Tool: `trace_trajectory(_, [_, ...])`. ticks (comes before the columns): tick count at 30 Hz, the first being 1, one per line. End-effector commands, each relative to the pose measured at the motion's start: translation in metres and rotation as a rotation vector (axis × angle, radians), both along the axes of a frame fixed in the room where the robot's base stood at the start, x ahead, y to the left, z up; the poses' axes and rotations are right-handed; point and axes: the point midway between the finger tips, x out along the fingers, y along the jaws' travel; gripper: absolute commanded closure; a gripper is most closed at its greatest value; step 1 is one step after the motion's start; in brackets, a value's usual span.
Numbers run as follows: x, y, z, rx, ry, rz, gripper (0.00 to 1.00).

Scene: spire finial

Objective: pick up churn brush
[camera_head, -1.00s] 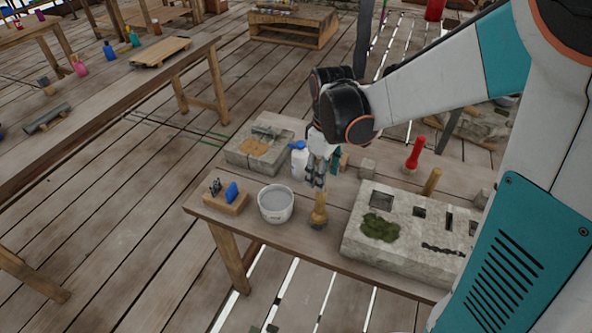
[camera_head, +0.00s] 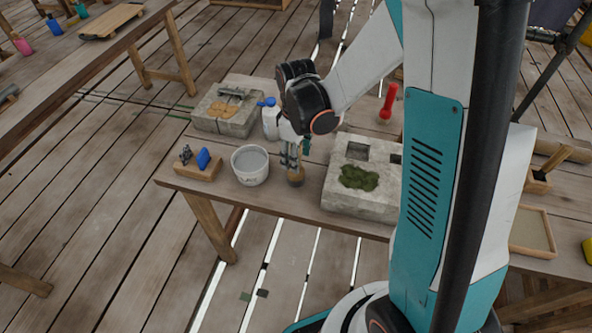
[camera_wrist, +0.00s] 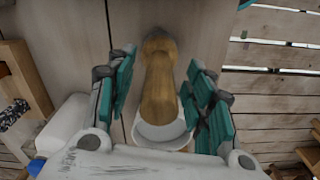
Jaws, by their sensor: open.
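The churn brush, with a tan-brown, rounded wooden body (camera_head: 295,178), is at the front of the workbench, between a white bucket and a stone block. My gripper (camera_head: 290,156) points down right above it and hides its upper part. In the wrist view the brush (camera_wrist: 158,85) lies between the two teal-padded fingers of my gripper (camera_wrist: 160,68). The fingers are open, with a gap visible on both sides of the brush. A white rounded shape shows at its lower end; I cannot tell whether it belongs to the brush.
The white bucket (camera_head: 250,166) stands close to the left of the brush. The stone block with moss (camera_head: 345,200) is close on the right. A wooden holder (camera_head: 198,171) is farther left. Behind are a white bottle with a blue top (camera_head: 270,122) and a stone slab (camera_head: 228,122).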

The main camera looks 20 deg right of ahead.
Motion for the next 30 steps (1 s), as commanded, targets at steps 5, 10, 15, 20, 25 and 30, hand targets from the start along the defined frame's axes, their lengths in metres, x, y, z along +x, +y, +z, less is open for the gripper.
trace_trajectory(5, [0.0, -0.001, -0.026, 0.0, 0.0, 0.0, 0.52])
trace_trajectory(10, [0.0, 0.0, -0.026, 0.0, 0.0, 0.0, 0.52])
trace_trajectory(15, [0.0, 0.0, -0.026, 0.0, 0.0, 0.0, 0.75])
trace_trajectory(20, [0.0, 0.0, -0.026, 0.0, 0.0, 0.001, 1.0])
trace_trajectory(25, [0.0, 0.0, -0.026, 0.0, 0.0, 0.001, 1.0])
trace_trajectory(30, [0.0, 0.0, -0.024, 0.0, 0.0, 0.001, 1.0])
